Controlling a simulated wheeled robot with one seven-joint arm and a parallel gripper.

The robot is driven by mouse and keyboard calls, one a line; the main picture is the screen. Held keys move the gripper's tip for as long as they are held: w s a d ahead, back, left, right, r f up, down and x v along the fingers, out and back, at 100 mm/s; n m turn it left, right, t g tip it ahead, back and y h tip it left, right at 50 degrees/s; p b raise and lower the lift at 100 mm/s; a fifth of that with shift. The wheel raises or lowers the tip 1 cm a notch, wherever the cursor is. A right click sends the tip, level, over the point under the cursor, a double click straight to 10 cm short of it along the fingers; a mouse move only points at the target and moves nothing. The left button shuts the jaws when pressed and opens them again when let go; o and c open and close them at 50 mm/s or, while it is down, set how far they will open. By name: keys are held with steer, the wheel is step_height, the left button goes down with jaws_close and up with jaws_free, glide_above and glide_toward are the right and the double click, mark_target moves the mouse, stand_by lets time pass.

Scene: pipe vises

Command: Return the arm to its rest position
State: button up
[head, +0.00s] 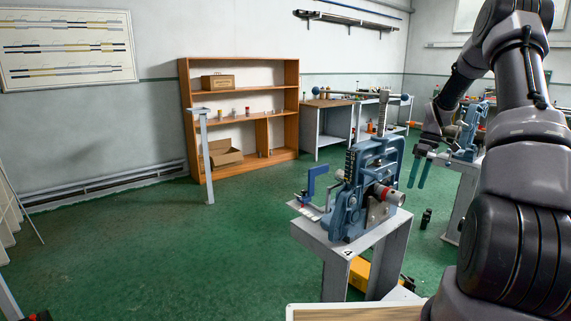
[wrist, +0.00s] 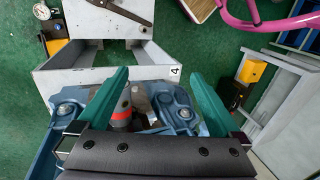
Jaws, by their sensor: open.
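My arm (head: 530,140) reaches up and over along the right side of the head view. My gripper (head: 418,168) hangs to the right of the near blue pipe vise, with its teal fingers apart and nothing between them. In the wrist view my gripper (wrist: 160,92) also shows open, its two teal fingers spread wide. Below it in that view are parts of a blue vise (wrist: 180,105) and a pipe end with a red band (wrist: 122,112). The gripper appears apart from the vise.
The near blue vise (head: 345,215) stands on a grey pedestal (head: 310,232) marked 4. Another blue vise (head: 470,130) stands behind my gripper at the right. A wooden shelf (head: 183,100) and a workbench (head: 325,103) line the back. Green floor (head: 120,250) at the left is clear.

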steer(key=s+a+r+m+t+h, duration=0.15)
steer(key=s+a+r, duration=0.25)
steer(key=r, duration=0.4)
steer(key=s+a+r+m+t, duration=0.1)
steer(key=s+a+r+m, duration=0.1)
steer(key=s+a+r, duration=0.35)
steer(key=s+a+r+m+t, duration=0.2)
steer(key=s+a+r, duration=0.1)
steer(key=r, duration=0.6)
steer(key=s+a+r+m+t, duration=0.2)
steer(key=s+a+r+m, duration=0.1)
steer(key=s, duration=0.6)
steer(key=s+a+r+m+t, duration=0.3)
steer(key=s, duration=0.6)
steer(key=shift+s+a+r+y, duration=0.15)
steer(key=shift+s+a+y, duration=0.1)
steer(key=shift+a+y, duration=0.15)
